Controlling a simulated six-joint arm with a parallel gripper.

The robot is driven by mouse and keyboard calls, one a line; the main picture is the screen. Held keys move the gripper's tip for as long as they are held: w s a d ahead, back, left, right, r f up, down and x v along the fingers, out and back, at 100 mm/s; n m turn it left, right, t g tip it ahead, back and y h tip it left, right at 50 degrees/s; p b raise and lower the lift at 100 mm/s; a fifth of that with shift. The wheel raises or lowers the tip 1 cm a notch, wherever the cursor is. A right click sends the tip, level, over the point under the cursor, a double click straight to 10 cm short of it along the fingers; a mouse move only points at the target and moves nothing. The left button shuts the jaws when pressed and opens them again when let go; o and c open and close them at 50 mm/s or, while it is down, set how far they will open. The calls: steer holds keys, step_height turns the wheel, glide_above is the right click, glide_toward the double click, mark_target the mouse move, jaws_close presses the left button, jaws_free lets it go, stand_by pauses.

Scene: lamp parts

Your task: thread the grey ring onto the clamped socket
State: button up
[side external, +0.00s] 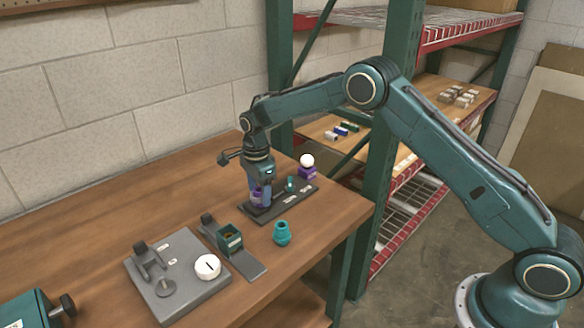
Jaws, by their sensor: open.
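My gripper (260,204) points straight down over the dark tray (262,216) near the back of the bench. Its jaws are open, with a purple part (256,197) between or just behind them; I cannot tell if they touch it. A green clamp block (230,237) sits on a grey strip in front of the tray, with something brownish inside its top. This may be the clamped socket, but it is too small to be sure. I cannot make out a grey ring for certain. My gripper is behind the clamp block and apart from it.
A teal threaded-looking part (282,233) stands near the bench's right edge. A white ball on a purple base (307,166) stands behind the tray. A grey fixture plate (178,290) carries a white slotted disc (207,267).

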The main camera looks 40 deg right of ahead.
steer(key=shift+n, duration=0.8)
steer(key=shift+n, duration=0.3)
steer(key=shift+n, duration=3.1)
steer(key=c, duration=1)
steer(key=shift+m, duration=0.3)
